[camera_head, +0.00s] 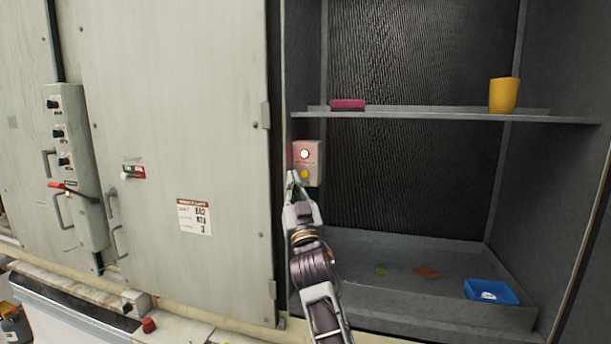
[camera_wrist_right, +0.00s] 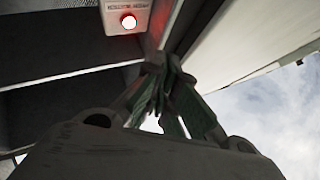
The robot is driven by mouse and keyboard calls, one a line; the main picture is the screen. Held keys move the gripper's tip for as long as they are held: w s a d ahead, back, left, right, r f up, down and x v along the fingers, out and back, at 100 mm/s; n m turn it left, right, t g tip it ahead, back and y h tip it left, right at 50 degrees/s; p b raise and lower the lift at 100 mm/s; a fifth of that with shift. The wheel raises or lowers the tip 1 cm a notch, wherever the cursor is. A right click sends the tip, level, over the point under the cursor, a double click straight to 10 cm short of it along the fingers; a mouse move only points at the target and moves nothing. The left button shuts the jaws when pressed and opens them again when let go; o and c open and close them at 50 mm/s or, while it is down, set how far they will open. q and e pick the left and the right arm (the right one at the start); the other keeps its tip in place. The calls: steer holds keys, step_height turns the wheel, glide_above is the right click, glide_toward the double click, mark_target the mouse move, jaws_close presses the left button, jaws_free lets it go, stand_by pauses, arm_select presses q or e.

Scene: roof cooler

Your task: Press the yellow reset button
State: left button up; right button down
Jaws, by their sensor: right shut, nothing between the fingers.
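The yellow reset button (camera_head: 305,174) is on the lower part of a small pale box (camera_head: 314,152) on the left inner wall of the open cooler bay. A lit lamp (camera_head: 304,154) with a red glow sits above the button. My right gripper (camera_head: 292,178) is shut and empty, with its tips just left of and close to the button; I cannot tell whether they touch the box. In the right wrist view, the gripper (camera_wrist_right: 160,85) points up below the box with the red lamp (camera_wrist_right: 128,21); the button does not show there. My left gripper is not in view.
A shelf (camera_head: 440,115) crosses the bay, holding a pink block (camera_head: 348,104) and a yellow cup (camera_head: 503,95). A blue tray (camera_head: 491,291) and scraps lie in the bottom pan (camera_head: 400,302). A closed door panel (camera_head: 180,90) stands to the left, with a red-handled switch box (camera_head: 78,160).

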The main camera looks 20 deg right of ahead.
mark_target(304, 175)
steer(key=shift+w+d, duration=0.8)
steer(key=shift+w, duration=0.4)
steer(key=shift+w+d, duration=0.85)
steer(key=shift+w, duration=0.4)
steer(key=shift+w+d, duration=0.8)
steer(key=shift+w, duration=0.4)
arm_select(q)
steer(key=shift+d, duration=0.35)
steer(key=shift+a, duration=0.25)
arm_select(e)
steer(key=shift+w, duration=0.1)
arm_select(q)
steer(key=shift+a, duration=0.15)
arm_select(e)
steer(key=shift+w+d, duration=0.25)
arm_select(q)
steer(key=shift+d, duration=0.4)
arm_select(e)
steer(key=shift+w+d, duration=0.1)
steer(key=shift+w, duration=0.05)
